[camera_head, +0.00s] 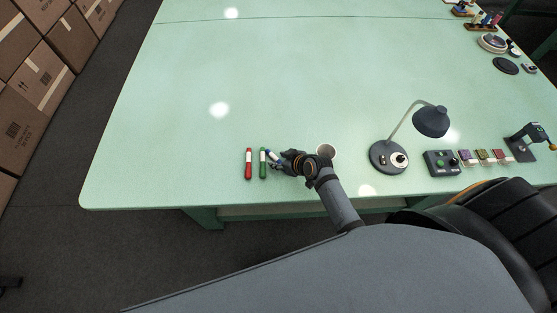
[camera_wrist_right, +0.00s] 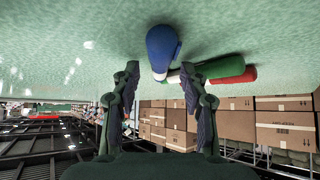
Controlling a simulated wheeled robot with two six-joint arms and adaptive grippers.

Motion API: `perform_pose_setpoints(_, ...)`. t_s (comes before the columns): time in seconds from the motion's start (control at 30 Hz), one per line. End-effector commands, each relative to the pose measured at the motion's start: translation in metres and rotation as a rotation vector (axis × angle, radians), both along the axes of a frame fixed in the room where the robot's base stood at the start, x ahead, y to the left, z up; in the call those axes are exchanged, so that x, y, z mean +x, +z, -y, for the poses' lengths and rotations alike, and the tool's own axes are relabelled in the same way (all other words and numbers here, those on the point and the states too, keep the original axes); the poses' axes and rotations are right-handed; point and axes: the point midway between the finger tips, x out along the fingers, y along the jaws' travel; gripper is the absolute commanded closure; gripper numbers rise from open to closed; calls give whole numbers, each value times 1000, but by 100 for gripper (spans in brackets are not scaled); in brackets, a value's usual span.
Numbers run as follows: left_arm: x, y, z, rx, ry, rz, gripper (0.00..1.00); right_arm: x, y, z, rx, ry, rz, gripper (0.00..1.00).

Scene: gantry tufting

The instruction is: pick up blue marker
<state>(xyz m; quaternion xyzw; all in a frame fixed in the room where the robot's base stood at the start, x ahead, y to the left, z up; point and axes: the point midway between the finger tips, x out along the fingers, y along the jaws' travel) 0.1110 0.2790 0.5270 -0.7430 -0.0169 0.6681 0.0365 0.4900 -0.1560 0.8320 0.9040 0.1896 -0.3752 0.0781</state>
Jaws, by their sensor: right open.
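The blue marker (camera_head: 270,154) lies on the pale green table, partly hidden by my right gripper (camera_head: 278,164). In the right wrist view the blue marker (camera_wrist_right: 161,46) points its blue end toward the camera, just beyond and between the open fingertips of my right gripper (camera_wrist_right: 160,76). No finger visibly closes on it. A green marker (camera_head: 263,163) lies to its left, and a red marker (camera_head: 248,163) lies farther left. The green marker (camera_wrist_right: 218,66) and red marker (camera_wrist_right: 240,76) show behind it in the right wrist view. My left gripper is not in view.
A dark desk lamp (camera_head: 432,121), a control box (camera_head: 442,163) and small colored blocks (camera_head: 482,156) stand farther right. The table's middle and left are clear. Cardboard boxes (camera_head: 22,117) are stacked beyond the left edge.

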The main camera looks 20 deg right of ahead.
Motion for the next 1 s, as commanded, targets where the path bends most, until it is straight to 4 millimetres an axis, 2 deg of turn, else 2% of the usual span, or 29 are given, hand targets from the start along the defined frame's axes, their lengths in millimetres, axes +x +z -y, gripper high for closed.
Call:
perform_pose_setpoints(0.1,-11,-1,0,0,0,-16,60,2,-2,-1,0,0,0,56)
perform_pose_setpoints(0.23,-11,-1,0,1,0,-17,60,2,-2,-1,0,0,0,56)
perform_pose_setpoints(0.57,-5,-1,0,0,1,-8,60,2,-2,-1,0,0,0,100)
perform_pose_setpoints(0.87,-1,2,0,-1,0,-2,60,2,0,-1,0,0,0,100)
perform_pose_setpoints(1.0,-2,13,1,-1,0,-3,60,2,11,-1,0,0,0,100)
